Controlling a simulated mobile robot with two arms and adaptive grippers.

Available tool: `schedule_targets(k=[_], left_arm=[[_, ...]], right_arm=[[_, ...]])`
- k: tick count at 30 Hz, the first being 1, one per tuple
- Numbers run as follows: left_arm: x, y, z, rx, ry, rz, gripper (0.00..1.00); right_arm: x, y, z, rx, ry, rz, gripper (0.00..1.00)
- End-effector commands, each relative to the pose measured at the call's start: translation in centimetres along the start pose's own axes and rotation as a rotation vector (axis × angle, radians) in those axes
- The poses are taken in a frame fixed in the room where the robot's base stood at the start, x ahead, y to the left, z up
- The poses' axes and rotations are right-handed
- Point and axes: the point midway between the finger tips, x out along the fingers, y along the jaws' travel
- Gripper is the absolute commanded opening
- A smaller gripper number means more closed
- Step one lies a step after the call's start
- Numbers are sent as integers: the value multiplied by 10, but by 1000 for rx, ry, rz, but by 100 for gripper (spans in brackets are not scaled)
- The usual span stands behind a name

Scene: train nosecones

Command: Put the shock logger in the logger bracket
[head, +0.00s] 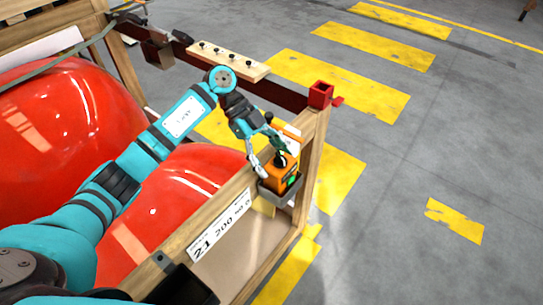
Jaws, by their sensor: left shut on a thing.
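The shock logger is a small orange box (283,178) with a black knob on top and a green patch on its side. My left gripper (269,158) is shut on the logger from above. The logger bracket is a grey open-topped tray (273,198) on the crate's wooden top rail, near the corner post. The logger's lower end is at the bracket and its bottom is hidden by the bracket's rim. I cannot tell whether it rests on the bracket floor. My right gripper is out of view.
Large red nosecones (65,115) fill the wooden crate under my left arm. A red square holder (320,95) tops the corner post. A pale strip with several dark knobs (228,60) lies on the far rail. A label (220,225) marks the near rail. Open floor (450,150) lies right.

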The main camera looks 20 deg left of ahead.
Motion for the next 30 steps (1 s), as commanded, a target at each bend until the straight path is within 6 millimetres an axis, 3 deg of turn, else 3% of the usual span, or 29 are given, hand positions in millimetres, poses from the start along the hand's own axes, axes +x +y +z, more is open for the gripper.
schedule_targets(k=[6,7,12,23,30], left_arm=[[0,0,0,1,0,-1,28],[0,0,1,0,-1,0,73],[0,0,1,0,-1,0,95],[-5,0,0,0,-2,-1,95],[-46,-1,1,0,-5,-4,95]], right_arm=[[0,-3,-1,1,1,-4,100],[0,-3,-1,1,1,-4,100],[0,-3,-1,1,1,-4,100],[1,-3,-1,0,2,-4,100],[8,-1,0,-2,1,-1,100]])
